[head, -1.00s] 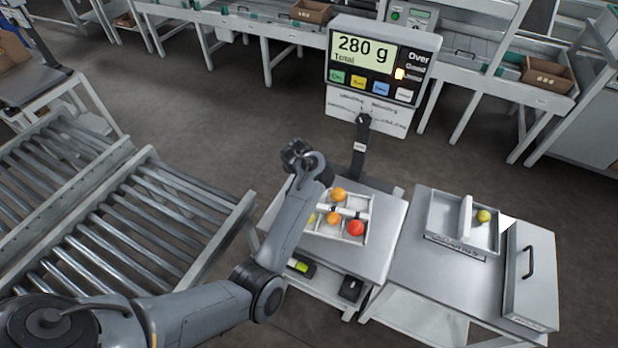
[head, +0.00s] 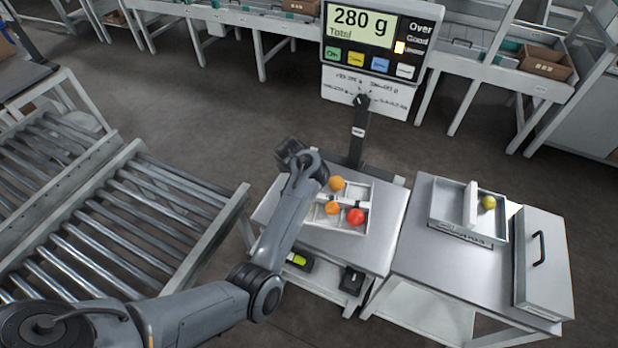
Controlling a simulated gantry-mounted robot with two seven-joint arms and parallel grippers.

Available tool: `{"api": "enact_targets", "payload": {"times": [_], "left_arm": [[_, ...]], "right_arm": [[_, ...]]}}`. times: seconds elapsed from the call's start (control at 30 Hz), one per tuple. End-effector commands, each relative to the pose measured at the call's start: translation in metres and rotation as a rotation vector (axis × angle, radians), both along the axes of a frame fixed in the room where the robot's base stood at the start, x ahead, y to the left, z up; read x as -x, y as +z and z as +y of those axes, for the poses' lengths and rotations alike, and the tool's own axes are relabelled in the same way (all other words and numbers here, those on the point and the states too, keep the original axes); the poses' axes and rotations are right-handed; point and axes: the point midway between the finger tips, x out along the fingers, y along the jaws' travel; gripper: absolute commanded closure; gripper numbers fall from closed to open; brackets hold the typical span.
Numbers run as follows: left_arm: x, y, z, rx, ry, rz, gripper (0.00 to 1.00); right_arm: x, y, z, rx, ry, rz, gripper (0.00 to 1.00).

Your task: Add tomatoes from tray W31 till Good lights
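The scale display (head: 362,28) reads 280 g Total. A white divided tray (head: 362,184) on the left table holds two orange tomatoes (head: 336,184) (head: 332,208) and a red tomato (head: 355,216). A grey tray (head: 449,236) on the right table holds a yellow-green tomato (head: 488,202) right of a white upright divider; its label is unreadable. My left arm reaches up beside the white tray, covering its left side; its fingers cannot be made out. My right gripper is out of view.
A grey box with a black handle (head: 543,280) stands on the right table, right of the grey tray. The scale's post rises behind the white tray. Roller conveyors (head: 130,230) fill the left. Bare tabletop (head: 440,285) lies in front of the grey tray.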

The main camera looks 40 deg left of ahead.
Motion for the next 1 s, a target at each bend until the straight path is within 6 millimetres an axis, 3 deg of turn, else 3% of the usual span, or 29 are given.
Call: {"api": "enact_targets", "payload": {"times": [1.0], "left_arm": [[0.0002,-0.0066,0.0000,0.000,0.000,0.000,0.70]], "right_arm": [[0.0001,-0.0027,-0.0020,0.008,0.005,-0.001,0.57]]}}
